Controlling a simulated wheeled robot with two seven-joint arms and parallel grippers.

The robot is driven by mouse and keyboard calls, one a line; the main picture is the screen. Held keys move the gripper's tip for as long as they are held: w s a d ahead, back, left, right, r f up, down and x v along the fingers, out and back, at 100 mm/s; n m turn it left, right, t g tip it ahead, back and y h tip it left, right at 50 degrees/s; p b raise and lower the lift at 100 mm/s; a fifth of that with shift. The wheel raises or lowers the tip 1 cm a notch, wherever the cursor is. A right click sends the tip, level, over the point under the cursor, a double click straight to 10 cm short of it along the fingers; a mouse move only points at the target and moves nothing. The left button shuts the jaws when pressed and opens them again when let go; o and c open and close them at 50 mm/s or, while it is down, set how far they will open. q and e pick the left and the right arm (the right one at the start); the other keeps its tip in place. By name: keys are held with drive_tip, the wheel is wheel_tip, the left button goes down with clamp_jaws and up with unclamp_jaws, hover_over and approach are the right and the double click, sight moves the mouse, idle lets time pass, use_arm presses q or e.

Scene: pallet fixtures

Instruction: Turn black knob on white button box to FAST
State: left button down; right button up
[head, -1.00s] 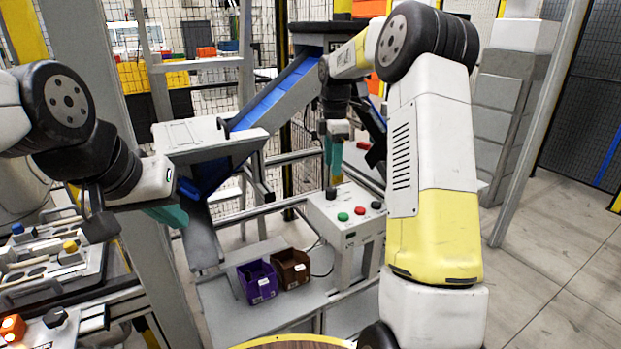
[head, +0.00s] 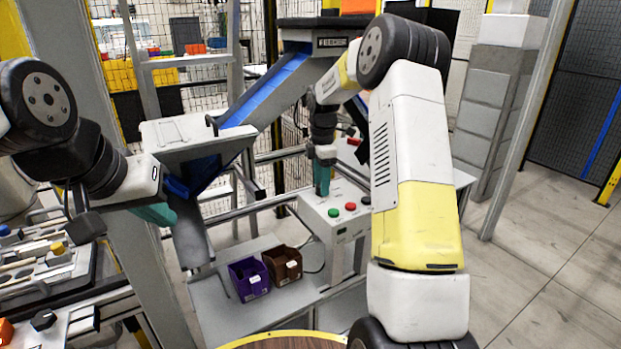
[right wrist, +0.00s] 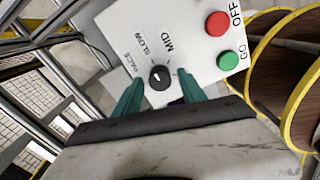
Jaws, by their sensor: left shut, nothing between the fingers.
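The white button box (head: 340,232) stands right of the middle in the head view, with a green button (head: 333,213) and a red button (head: 351,206) on top. My right gripper (head: 322,190) points down at the box top and hides the black knob there. In the right wrist view, the black knob (right wrist: 159,77) lies between the tips of my open right gripper (right wrist: 158,82), with a gap on each side. SLOW and MID labels show beside it; no FAST label is readable. My left gripper (head: 160,214) is shut and empty, well left of the box.
A purple bin (head: 249,279) and a brown bin (head: 283,265) sit on the shelf left of the box. A grey chute (head: 190,140) with a blue slide stands behind, near my left gripper. A round wooden top with a yellow rim (head: 285,341) is at the front.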

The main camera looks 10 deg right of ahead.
clamp_jaws()
drive_tip(key=shift+m, duration=0.4)
drive_tip(key=m, duration=1.6)
drive_tip(key=shift+m, duration=0.4)
drive_tip(key=m, duration=0.6)
drive_tip(key=shift+r, duration=0.1)
drive_tip(key=shift+m, duration=0.3)
